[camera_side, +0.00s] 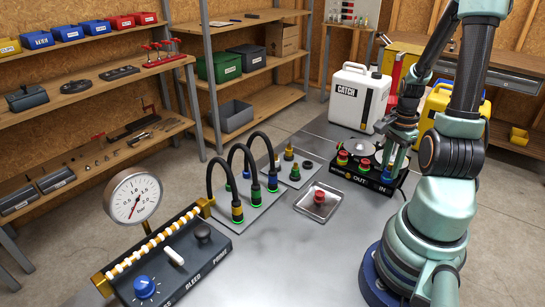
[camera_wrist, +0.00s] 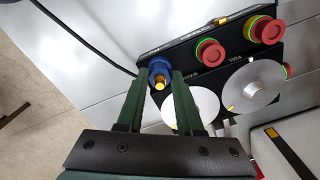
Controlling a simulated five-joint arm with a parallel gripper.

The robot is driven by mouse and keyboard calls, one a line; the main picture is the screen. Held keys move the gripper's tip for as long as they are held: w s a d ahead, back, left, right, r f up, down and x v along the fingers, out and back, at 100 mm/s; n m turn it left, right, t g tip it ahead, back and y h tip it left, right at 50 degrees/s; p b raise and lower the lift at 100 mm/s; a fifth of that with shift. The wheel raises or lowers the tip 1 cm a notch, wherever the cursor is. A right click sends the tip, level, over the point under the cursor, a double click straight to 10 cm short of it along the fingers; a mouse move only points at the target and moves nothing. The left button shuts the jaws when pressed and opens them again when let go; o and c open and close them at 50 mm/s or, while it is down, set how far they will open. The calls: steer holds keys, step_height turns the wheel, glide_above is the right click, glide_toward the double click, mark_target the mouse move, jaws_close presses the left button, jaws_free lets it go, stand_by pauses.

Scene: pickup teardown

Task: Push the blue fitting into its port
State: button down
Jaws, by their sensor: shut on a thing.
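In the wrist view the blue fitting (camera_wrist: 159,66), with a yellow end, sits between the two dark green fingertips of my gripper (camera_wrist: 160,78). My gripper is shut on it. The fitting is at the end of a black block (camera_wrist: 222,68), beside two red fittings with green rings (camera_wrist: 210,52). The port under the blue fitting is hidden, so how deep it sits cannot be told. In the side view my gripper (camera_side: 388,160) points down at the right end of the black block (camera_side: 352,177), near the IN label.
A white CATCH can (camera_side: 358,97) and a yellow container (camera_side: 440,108) stand behind. Bare grey bench (camera_side: 285,265) lies in front.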

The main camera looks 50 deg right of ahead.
steer(key=shift+c, duration=2.4)
jaws_free()
step_height(320, 180, up, 12)
steer(key=w+a+r+n+t+h, duration=0.1)
steer(key=w+a+r+n+t, duration=0.25)
steer(key=w+a+n, duration=0.9)
steer(key=w+a+r+n+t, duration=0.1)
steer(key=a+n, duration=0.4)
steer(key=a, duration=0.1)
steer(key=w+a+r+n+t+y, duration=0.1)
steer(key=a+r+n, duration=0.1)
steer(key=a+n, duration=0.4)
steer(key=shift+w+a+r, duration=0.25)
steer(key=shift+w+a, duration=0.15)
steer(key=shift+a, duration=0.3)
